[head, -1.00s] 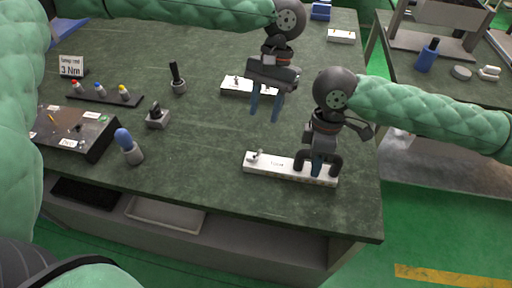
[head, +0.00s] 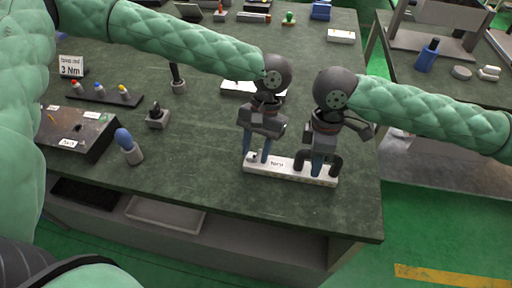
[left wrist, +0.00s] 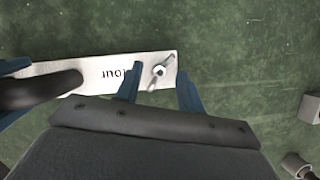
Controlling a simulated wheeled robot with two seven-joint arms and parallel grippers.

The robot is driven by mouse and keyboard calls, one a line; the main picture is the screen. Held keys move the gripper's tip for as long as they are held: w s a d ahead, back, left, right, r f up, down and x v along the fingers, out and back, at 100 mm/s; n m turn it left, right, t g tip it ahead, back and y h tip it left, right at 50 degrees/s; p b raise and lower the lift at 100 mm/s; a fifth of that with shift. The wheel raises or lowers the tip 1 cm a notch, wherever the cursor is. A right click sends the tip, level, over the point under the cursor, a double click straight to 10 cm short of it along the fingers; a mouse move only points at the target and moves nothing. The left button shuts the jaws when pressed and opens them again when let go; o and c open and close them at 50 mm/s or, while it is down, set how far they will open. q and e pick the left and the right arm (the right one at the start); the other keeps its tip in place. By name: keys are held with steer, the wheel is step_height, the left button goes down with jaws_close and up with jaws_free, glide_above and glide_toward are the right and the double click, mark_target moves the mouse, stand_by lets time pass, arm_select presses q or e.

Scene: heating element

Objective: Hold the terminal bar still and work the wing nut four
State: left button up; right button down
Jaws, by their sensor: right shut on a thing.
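The white terminal bar (head: 285,175) marked "four" lies near the front right of the bench. A metallic wing nut (left wrist: 160,71) stands at its left end in the head view; the left wrist view shows it clearly. My left gripper (head: 256,156) is open above that end, with blue fingers on either side of the wing nut and a gap to it. My right gripper (head: 317,172) is shut on the bar near its right end, beside a dark arched piece (head: 336,162). The right fingers' contact is partly hidden.
Another white bar (head: 235,87) lies behind my left gripper. A blue-topped tool (head: 128,146), a small grey block (head: 157,117), a dark upright tool (head: 177,78) and a "3 Nm" sign (head: 70,66) stand left. The bench between is clear.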

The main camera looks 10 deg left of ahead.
arm_select(q)
steer(key=shift+c, duration=0.2)
jaws_close()
steer(key=shift+m, duration=0.5)
steer(key=m+y, duration=0.1)
steer(key=m, duration=0.2)
steer(key=shift+s+d+m+t+y, duration=0.2)
steer(key=shift+m+t+y, duration=0.1)
steer(key=shift+m+y, duration=0.1)
steer(key=shift+d+m+t+y, duration=0.1)
steer(key=shift+m+t+y, duration=0.5)
steer(key=shift+m, duration=1.4)
